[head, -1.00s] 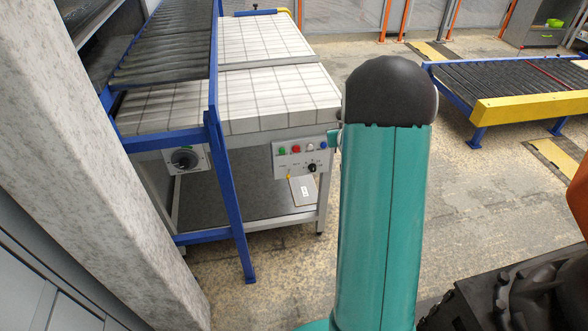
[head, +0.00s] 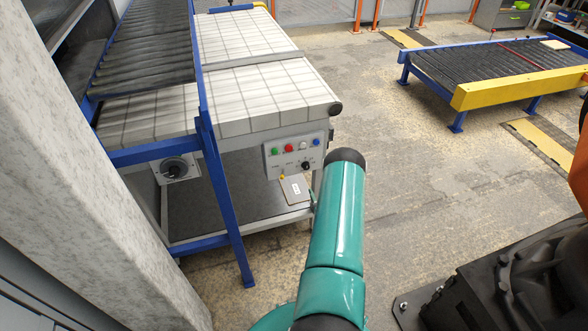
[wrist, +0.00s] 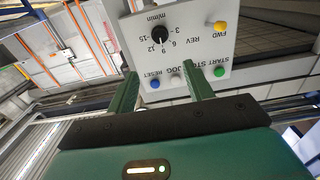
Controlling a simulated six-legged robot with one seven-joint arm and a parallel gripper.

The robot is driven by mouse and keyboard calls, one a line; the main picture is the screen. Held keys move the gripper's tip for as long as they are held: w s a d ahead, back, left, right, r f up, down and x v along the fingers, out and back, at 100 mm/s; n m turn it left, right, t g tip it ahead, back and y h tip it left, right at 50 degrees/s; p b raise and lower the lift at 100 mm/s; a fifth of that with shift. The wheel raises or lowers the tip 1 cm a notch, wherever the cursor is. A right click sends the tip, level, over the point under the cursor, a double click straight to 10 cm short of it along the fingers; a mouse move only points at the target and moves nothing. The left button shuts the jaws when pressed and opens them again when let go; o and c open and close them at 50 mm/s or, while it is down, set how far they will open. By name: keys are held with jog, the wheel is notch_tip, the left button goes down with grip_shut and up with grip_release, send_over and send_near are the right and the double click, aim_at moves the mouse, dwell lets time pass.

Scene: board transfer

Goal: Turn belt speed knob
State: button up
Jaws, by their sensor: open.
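The belt speed knob (head: 306,165) is small and black, low on the right of the light control panel (head: 272,158) under the conveyor's near edge. In the wrist view the panel appears upside down, and the knob (wrist: 160,36) stands inside a 3 to 15 m/min scale. My gripper (wrist: 161,76) is open and empty, its two green fingers pointing at the panel. The knob is beyond the fingertips, roughly in line with the gap, with no visible contact. The right finger hides part of the button row. My arm hides most of the gripper in the head view.
Coloured buttons, including a green one (wrist: 220,71) and a blue one (wrist: 155,84), sit near the fingertips. A yellow selector (wrist: 220,27) is beside the knob. A blue frame post (head: 224,200) stands left of the panel. Open floor (head: 420,190) lies to the right.

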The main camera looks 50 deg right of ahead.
aim_at(307, 167)
jog(key=x, duration=1.3)
jog(key=shift+w+d+f, duration=0.1)
jog(key=shift+w+f, duration=0.15)
jog(key=shift+f, duration=0.1)
jog(key=c, duration=1)
jog(key=shift+o, duration=0.2)
